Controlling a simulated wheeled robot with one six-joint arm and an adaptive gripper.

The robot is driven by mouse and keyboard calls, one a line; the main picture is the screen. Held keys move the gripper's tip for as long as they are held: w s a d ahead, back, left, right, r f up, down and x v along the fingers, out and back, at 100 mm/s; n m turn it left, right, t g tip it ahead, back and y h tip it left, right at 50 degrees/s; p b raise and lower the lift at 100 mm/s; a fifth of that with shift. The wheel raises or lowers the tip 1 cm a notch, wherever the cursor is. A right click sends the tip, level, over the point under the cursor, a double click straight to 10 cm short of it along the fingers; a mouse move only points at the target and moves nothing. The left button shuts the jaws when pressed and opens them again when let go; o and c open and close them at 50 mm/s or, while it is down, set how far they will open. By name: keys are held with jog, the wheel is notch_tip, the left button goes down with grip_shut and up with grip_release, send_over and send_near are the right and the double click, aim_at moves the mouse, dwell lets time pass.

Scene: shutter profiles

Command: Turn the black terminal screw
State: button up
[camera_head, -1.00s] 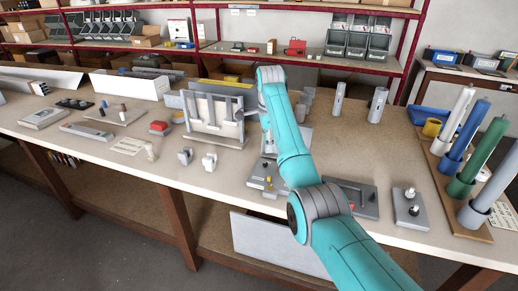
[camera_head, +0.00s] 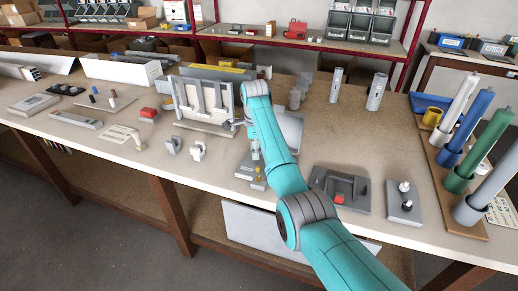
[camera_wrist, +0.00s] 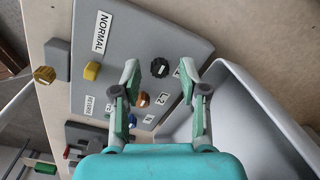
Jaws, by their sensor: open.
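The black terminal screw (camera_wrist: 160,67) is a dark ribbed knob on a grey panel (camera_wrist: 150,32), seen in the wrist view. My gripper (camera_wrist: 161,71) is open, with one green-grey fingertip on each side of the black screw. I cannot tell whether either finger touches it. A copper-brown screw (camera_wrist: 143,98) sits just below, nearer the gripper's base, with a blue one partly hidden behind the left finger. In the head view my gripper (camera_head: 255,152) is small over the grey panel (camera_head: 243,171), and the black screw cannot be made out.
A yellow button (camera_wrist: 92,70) and a "NORMAL" label are on the panel's left part. A pale grey tray (camera_wrist: 245,110) lies close to the gripper's right. In the head view, a shutter frame (camera_head: 184,125) stands left of my arm and a red-buttoned fixture (camera_head: 353,207) lies right.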

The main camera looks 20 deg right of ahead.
jog(key=shift+f, duration=0.15)
jog(key=shift+c, duration=0.2)
grip_shut()
